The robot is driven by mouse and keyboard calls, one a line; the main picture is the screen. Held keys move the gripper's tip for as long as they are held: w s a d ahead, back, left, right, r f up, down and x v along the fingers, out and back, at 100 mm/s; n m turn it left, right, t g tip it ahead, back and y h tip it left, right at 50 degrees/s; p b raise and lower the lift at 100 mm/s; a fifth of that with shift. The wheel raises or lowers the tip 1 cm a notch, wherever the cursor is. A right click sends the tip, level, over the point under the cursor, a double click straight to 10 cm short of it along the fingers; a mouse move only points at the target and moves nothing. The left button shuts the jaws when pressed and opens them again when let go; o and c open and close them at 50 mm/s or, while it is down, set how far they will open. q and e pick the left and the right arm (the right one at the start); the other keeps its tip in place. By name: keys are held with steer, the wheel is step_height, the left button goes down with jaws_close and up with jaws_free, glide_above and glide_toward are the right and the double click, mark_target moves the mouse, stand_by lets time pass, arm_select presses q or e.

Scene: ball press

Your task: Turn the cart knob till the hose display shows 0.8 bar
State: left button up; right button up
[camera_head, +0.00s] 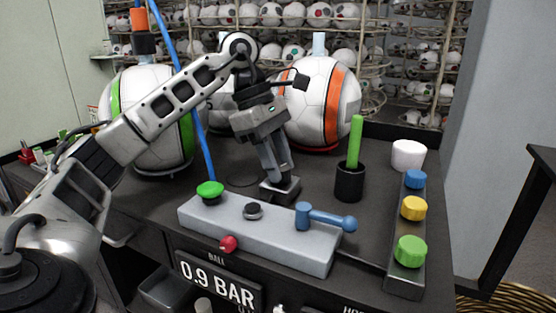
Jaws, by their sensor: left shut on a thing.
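My left gripper (280,187) reaches down to the dark cart top, just behind the long grey panel (285,237). Its jaws are shut on what seems to be the cart knob, which the fingertips hide. A display (217,283) on the cart front, labelled BALL, reads 0.9 BAR. Another label (353,309) starting with HO is cut off at the bottom edge, so the hose reading is out of view. My right gripper is not in view.
A black cup (349,182) with a green stick and a strip of coloured knobs (412,208) stand right. Striped balls (318,103) stand behind.

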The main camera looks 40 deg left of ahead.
arm_select(q)
steer(key=shift+n+t+y, duration=0.2)
steer(key=shift+n+t, duration=0.3)
steer(key=shift+n, duration=0.85)
steer(key=shift+n+t+y, duration=0.2)
steer(key=shift+n+t, duration=0.3)
steer(key=shift+n, duration=0.85)
steer(key=o, duration=1)
steer(key=shift+d, duration=0.1)
steer(key=shift+s+r, duration=0.1)
steer(key=p+v, duration=0.5)
steer(key=v, duration=1.1)
steer(key=shift+d, duration=0.15)
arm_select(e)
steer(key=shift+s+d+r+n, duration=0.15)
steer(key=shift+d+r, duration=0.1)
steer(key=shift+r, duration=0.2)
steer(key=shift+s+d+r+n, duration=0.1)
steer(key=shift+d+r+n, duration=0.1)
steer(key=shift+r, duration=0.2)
